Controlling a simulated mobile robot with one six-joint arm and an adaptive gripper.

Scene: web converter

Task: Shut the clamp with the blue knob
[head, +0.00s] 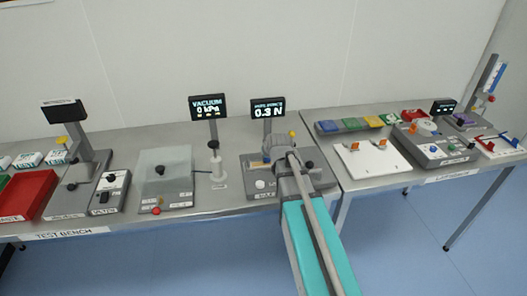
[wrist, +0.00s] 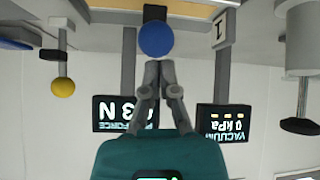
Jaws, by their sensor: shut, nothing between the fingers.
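A round blue knob (wrist: 156,39) shows in the wrist view at the top centre, on a dark mount below a tan strip. My gripper (wrist: 159,66) is shut and empty. Its closed fingertips are right at the blue knob in the picture; I cannot tell whether they touch it. In the head view my gripper (head: 284,158) is over the grey device (head: 258,193) under the force display and covers part of it. The blue knob and the clamp's arm are not clear there, so I cannot tell the clamp's position.
A yellow knob (wrist: 63,87) hangs at the left of the wrist view, with another blue part (wrist: 12,44) at the edge. The force display (head: 267,107) and vacuum display (head: 208,107) stand behind. A white post (head: 216,165) stands left of the device.

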